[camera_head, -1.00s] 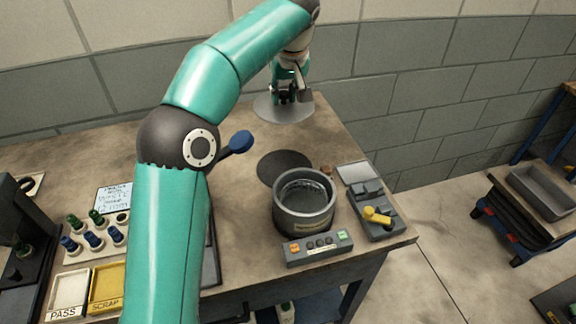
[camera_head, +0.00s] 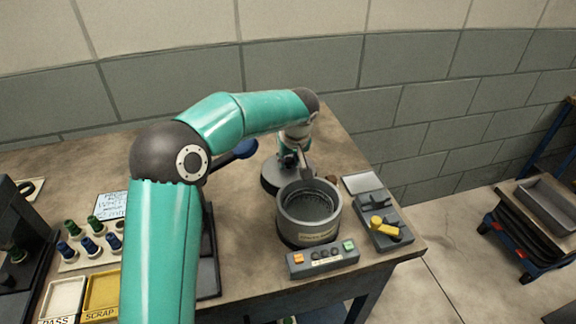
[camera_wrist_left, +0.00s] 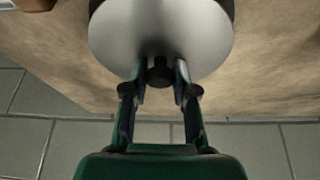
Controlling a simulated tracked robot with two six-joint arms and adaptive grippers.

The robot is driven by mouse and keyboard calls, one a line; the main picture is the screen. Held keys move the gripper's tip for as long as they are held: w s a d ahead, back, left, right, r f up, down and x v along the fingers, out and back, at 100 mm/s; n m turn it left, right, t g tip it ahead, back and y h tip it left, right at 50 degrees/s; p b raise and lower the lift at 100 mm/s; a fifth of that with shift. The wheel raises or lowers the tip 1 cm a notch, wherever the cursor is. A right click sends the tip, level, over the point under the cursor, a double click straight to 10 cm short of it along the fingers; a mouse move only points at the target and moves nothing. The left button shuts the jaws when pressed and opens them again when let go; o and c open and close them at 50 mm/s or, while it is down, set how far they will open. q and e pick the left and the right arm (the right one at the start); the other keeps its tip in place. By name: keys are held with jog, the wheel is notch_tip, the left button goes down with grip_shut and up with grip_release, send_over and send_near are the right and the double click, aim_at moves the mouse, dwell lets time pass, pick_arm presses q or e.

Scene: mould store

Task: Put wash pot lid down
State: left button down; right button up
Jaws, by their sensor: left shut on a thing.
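The wash pot lid is a grey metal disc with a dark knob; it fills the top middle of the left wrist view (camera_wrist_left: 160,30). My left gripper (camera_wrist_left: 160,70) is shut on the knob. In the head view my left gripper (camera_head: 290,160) is just behind the wash pot, with the lid (camera_head: 271,180) below it, partly hidden by the gripper and pot. The lid is over the dark round mat, whose edge shows beyond it in the wrist view; I cannot tell whether they touch. The grey wash pot (camera_head: 308,226) is open on top. My right gripper is not in view.
A control box (camera_head: 322,259) stands in front of the pot. A grey unit with a yellow lever (camera_head: 384,226) is to its right. A blue-headed tool (camera_head: 240,150) is behind my left arm. The bench (camera_head: 345,150) is bare at the back right.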

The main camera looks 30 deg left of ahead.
pick_arm(q)
notch_tip(320, 180, down, 2)
jog(key=c, duration=0.9)
grip_release()
jog(key=v, duration=1.2)
